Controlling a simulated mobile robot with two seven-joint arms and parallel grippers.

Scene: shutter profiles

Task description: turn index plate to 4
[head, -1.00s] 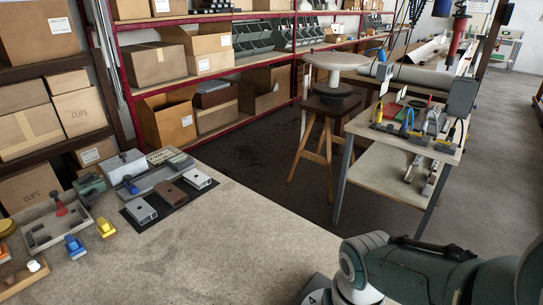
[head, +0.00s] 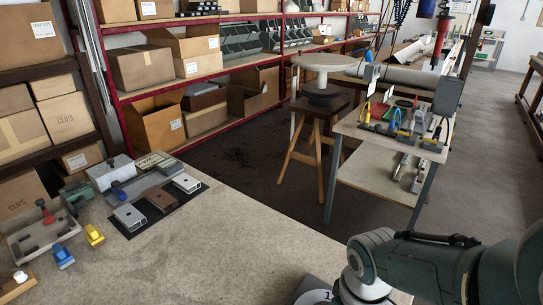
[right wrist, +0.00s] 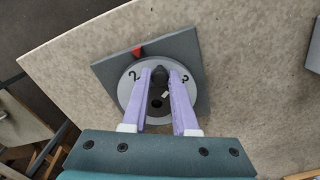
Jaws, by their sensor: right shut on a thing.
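The index plate is a round light-grey disc (right wrist: 128,92) on a square dark-grey base (right wrist: 197,55) in the right wrist view. A red pointer (right wrist: 138,53) sits at the base's upper left. The figure 2 is on the disc just below and left of the pointer, and a 3 is on its right side. My right gripper (right wrist: 160,74) is shut on a dark knob (right wrist: 158,76) on the disc. In the head view only a slice of the disc (head: 314,296) shows at the bottom edge, with a 1 on it. My left gripper is not in view.
The bench top (head: 235,235) is clear across its middle. Fixtures and small parts, including a grey-and-brown block set (head: 160,200) and a yellow piece (head: 94,235), lie at its left. A side table (head: 385,140) with tools and a stool (head: 322,62) stand beyond.

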